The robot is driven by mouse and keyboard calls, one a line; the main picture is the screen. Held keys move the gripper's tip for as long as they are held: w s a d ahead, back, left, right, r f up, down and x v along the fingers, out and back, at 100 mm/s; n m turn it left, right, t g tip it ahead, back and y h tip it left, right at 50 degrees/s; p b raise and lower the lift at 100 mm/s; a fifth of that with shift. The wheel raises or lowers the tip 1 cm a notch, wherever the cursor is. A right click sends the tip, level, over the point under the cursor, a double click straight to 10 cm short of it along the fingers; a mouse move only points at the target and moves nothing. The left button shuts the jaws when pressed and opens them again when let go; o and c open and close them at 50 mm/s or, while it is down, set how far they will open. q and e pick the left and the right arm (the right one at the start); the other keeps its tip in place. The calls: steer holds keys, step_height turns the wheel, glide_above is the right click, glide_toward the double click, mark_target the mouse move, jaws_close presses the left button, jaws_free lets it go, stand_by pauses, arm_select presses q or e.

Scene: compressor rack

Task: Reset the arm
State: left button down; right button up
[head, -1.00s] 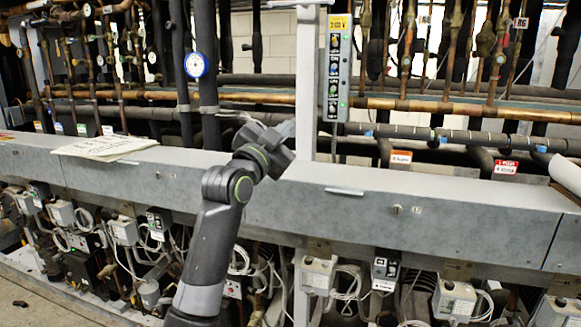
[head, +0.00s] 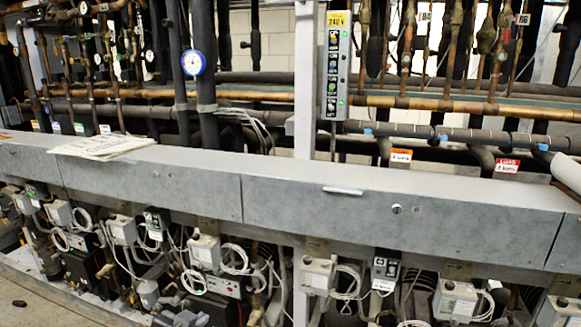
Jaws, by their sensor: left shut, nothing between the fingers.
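Only a small part of my left gripper (head: 181,318) shows, at the bottom edge of the head view, left of the middle. It is low in front of the rack's lower boxes and cables. It is shut and holds nothing. The rest of my left arm is out of the picture. My right gripper is not in view.
A long grey metal beam (head: 330,208) crosses the compressor rack, with papers (head: 103,147) lying on its left part. A panel with lit indicators (head: 336,75) stands on a post above it. Pipes and a blue gauge (head: 193,63) are behind. Control boxes (head: 317,273) and loose cables fill the space below.

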arm_select(q)
steer(key=s+a+f+n+g+y, duration=0.1)
steer(key=s+a+f+n+g, duration=0.2)
steer(key=s, duration=0.9)
steer(key=s+a+f+n+g+y, duration=0.15)
steer(key=s+a+f+g, duration=0.35)
steer(key=s, duration=0.6)
steer(key=s+a+f+n+g+y, duration=0.1)
steer(key=s+a+f+y, duration=0.3)
steer(key=s, duration=0.8)
step_height(320, 180, down, 24)
steer(key=w+h, duration=0.1)
steer(key=h, duration=0.2)
steer(key=s+d+f+g, duration=0.1)
steer(key=s+f+g, duration=0.1)
steer(key=s+f, duration=1.3)
steer(key=shift+s+d+f, duration=0.15)
steer(key=shift+f, duration=1.2)
